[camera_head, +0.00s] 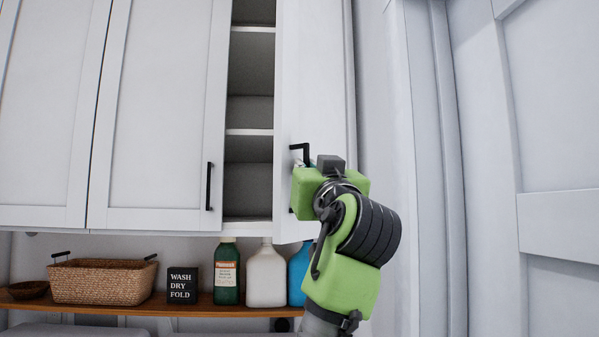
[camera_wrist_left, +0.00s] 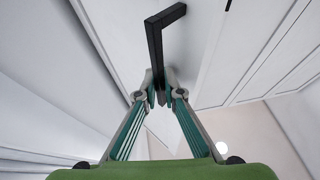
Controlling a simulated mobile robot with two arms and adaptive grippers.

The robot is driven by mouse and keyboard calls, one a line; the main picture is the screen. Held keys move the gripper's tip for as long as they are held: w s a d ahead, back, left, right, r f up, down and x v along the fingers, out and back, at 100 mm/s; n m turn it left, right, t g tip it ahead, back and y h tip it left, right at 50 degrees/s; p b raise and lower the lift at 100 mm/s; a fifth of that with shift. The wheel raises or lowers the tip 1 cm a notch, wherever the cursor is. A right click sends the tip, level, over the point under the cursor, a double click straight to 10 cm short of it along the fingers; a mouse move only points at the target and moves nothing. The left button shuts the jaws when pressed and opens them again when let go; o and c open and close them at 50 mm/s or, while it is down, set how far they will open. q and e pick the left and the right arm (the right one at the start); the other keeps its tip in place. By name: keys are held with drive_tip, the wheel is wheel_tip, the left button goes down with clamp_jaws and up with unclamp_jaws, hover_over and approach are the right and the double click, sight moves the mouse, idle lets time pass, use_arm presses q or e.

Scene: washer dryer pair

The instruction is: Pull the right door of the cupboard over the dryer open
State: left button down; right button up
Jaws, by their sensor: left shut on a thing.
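The right cupboard door (camera_head: 303,75) is white and stands partly open, swung out toward me. Between it and the door to its left is a gap with grey shelves (camera_head: 250,133). Its black bar handle (camera_wrist_left: 158,45) runs up from my left gripper (camera_wrist_left: 161,88) in the left wrist view. The gripper's fingers are shut on the lower part of that handle. In the head view my left gripper (camera_head: 305,172) is at the door's handle side, its fingers mostly hidden by the green wrist. The top of the handle shows above it. My right gripper is not in view.
The neighbouring cupboard door (camera_head: 160,100) is closed, with its own black handle (camera_head: 209,186). Below, a wooden shelf (camera_head: 210,311) holds a wicker basket (camera_head: 103,282), a black sign (camera_head: 182,285) and several bottles. A white panelled door (camera_head: 555,120) stands at the right.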

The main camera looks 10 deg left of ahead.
use_arm(q)
drive_tip(key=shift+s+d+r, duration=0.2)
drive_tip(key=shift+s+d, duration=0.05)
drive_tip(key=shift+d, duration=0.5)
drive_tip(key=c, duration=2.2)
unclamp_jaws()
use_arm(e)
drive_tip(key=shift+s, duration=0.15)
use_arm(q)
drive_tip(key=shift+f, duration=0.15)
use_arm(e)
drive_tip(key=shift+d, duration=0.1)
use_arm(q)
drive_tip(key=shift+v, duration=3.7)
